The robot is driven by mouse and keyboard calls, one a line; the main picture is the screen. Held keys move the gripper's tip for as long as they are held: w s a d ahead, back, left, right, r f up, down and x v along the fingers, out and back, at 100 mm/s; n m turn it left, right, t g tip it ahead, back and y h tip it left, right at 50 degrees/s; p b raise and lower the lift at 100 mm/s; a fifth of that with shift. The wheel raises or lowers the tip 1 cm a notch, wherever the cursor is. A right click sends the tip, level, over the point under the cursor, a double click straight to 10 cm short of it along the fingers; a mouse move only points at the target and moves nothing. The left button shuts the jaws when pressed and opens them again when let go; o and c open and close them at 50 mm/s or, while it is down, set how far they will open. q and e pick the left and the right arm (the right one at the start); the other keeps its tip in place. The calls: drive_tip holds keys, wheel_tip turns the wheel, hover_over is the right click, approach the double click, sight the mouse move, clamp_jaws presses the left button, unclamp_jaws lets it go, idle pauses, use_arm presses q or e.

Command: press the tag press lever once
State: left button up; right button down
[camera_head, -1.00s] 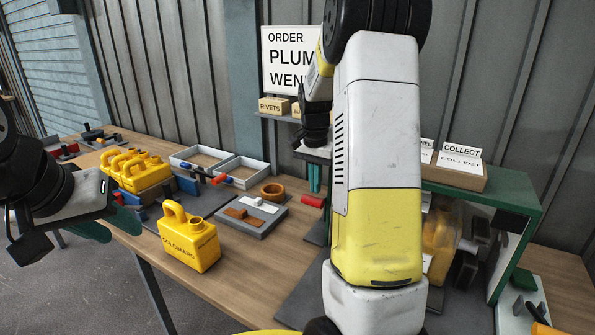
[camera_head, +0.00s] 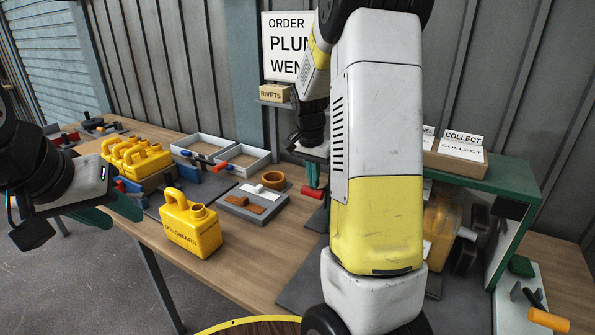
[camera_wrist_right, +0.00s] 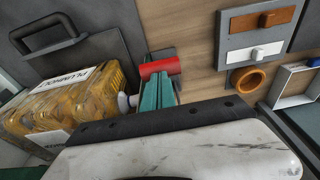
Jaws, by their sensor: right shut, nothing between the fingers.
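A red cylinder (camera_head: 312,192), which looks like the grip of the tag press lever, shows at the bench's middle. It also shows in the right wrist view (camera_wrist_right: 160,67); what it joins to is hidden. My right gripper (camera_head: 312,187) is shut and empty, fingers pointing down at the red grip. In the right wrist view its teal fingertips (camera_wrist_right: 158,80) overlap the grip's lower edge; I cannot tell whether they touch. My left gripper (camera_head: 112,212) is open and empty at the left, beside the bench edge.
A yellow jerry can (camera_head: 190,228) stands at the bench's front edge, with more cans (camera_head: 135,158) behind. A grey board (camera_head: 252,203) and white trays (camera_head: 240,162) lie nearby. A green-topped shelf (camera_head: 505,180) stands right. An orange handle (camera_head: 548,320) shows lower right. My right arm hides the centre.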

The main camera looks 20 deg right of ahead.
drive_tip(key=shift+s+a+f, duration=0.25)
drive_tip(key=shift+f, duration=0.1)
wheel_tip(320, 180, down, 8)
drive_tip(key=s+a+h, duration=0.1)
drive_tip(key=s+a, duration=0.1)
drive_tip(key=shift+s+a+t, duration=0.15)
drive_tip(key=shift+a+t, duration=0.1)
drive_tip(key=shift+t, duration=0.15)
drive_tip(key=shift+s, duration=0.1)
drive_tip(key=shift+r, duration=0.1)
